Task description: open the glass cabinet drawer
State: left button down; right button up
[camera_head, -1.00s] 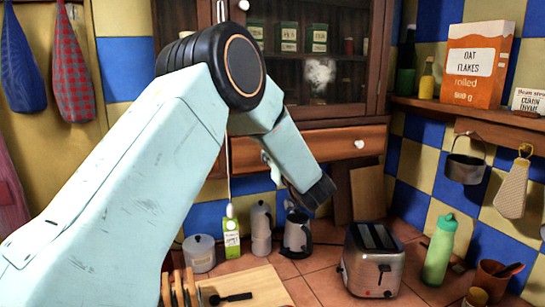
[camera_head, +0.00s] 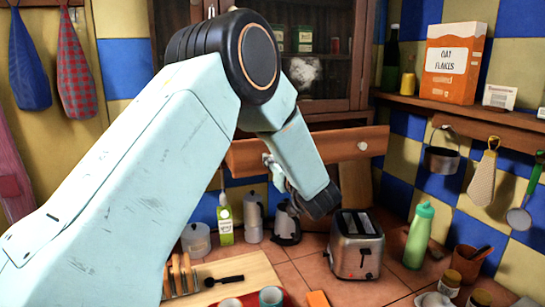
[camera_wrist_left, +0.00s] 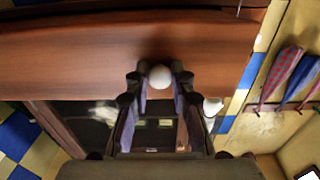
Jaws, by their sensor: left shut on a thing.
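The glass cabinet (camera_head: 342,65) stands against the back wall, with jars behind its panes. Its wide wooden drawer (camera_head: 335,143) is below the glass doors and stands somewhat out from the cabinet body. One white knob (camera_head: 362,146) shows at the drawer's right. My left gripper (camera_head: 270,167) is at the drawer front's left part, largely hidden by my arm. In the left wrist view, the drawer front (camera_wrist_left: 80,50) fills the top, and the left gripper (camera_wrist_left: 158,82) is shut on a white drawer knob (camera_wrist_left: 160,76) between its fingertips. My right gripper is not in view.
On the tiled counter below are a toaster (camera_head: 356,245), a green bottle (camera_head: 418,236), a carton (camera_head: 225,222) and a cutting board (camera_head: 245,272). A shelf (camera_head: 470,120) at the right carries an oat flakes box (camera_head: 455,62); utensils hang beneath it.

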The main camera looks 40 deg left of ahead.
pick_arm(q)
jog(key=v, duration=0.3)
jog(key=shift+d+r, duration=0.25)
jog(key=shift+r, duration=0.1)
jog(key=shift+a, duration=0.1)
jog(key=c, duration=1.5)
grip_release()
jog(key=o, duration=0.3)
jog(key=shift+s+d, duration=0.15)
jog(key=shift+d, duration=0.1)
jog(key=shift+f, duration=0.1)
jog(key=shift+a+f, duration=0.1)
jog(key=shift+f, duration=0.05)
